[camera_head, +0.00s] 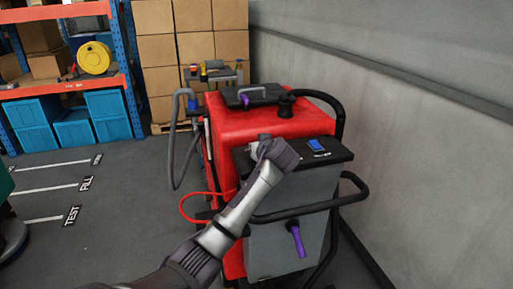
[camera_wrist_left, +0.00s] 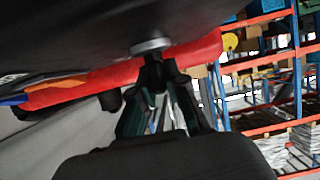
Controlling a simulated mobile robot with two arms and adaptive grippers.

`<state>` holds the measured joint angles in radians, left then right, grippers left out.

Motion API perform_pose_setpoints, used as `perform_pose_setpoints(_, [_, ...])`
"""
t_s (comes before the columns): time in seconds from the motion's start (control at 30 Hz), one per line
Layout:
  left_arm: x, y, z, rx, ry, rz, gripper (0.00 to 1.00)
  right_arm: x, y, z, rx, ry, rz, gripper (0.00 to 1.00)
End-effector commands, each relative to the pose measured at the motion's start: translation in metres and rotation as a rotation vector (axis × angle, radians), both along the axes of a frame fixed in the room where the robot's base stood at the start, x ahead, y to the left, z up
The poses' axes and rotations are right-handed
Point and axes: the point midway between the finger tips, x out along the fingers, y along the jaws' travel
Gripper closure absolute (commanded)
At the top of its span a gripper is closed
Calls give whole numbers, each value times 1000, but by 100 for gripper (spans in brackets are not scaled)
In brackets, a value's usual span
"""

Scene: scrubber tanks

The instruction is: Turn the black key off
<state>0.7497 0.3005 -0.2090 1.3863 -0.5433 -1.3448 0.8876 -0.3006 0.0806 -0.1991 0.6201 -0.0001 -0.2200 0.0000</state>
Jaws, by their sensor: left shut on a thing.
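The red scrubber (camera_head: 222,122) has a grey rear body with a dark control panel (camera_head: 325,150) on top. My left arm reaches up to the left part of this panel, and my left gripper (camera_head: 262,150) is there. The arm and gripper hide the key in the head view. In the left wrist view the black key (camera_wrist_left: 153,72) stands out from a round silver lock (camera_wrist_left: 151,45). My left gripper (camera_wrist_left: 158,88) is shut on the key, a finger on either side. My right gripper is in neither view.
A small blue screen (camera_head: 316,145) lies on the panel, right of my gripper. A black handlebar (camera_head: 310,208) curves around the scrubber's rear. A grey wall (camera_head: 430,130) stands close on the right.

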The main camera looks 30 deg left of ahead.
Motion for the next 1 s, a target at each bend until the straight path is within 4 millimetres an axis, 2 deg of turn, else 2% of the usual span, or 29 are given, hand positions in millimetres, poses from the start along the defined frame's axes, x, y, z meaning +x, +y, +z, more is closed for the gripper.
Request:
perform_pose_setpoints(0.13, [0, 0, -2, -2, 5, 0, 100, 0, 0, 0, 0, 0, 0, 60])
perform_pose_setpoints(0.17, [0, 0, -2, -2, 5, 0, 85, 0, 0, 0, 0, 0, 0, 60])
perform_pose_setpoints(0.3, [0, 0, -2, -2, 4, -1, 62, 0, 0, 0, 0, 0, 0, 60])
perform_pose_setpoints(0.67, [-2, -3, 1, -1, 1, -2, 61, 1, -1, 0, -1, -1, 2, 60])
perform_pose_setpoints(0.77, [-8, -11, 5, 0, 0, -4, 61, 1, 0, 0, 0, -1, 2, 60])
perform_pose_setpoints(1.0, [-38, -47, 24, -4, -2, -5, 61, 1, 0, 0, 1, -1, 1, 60])
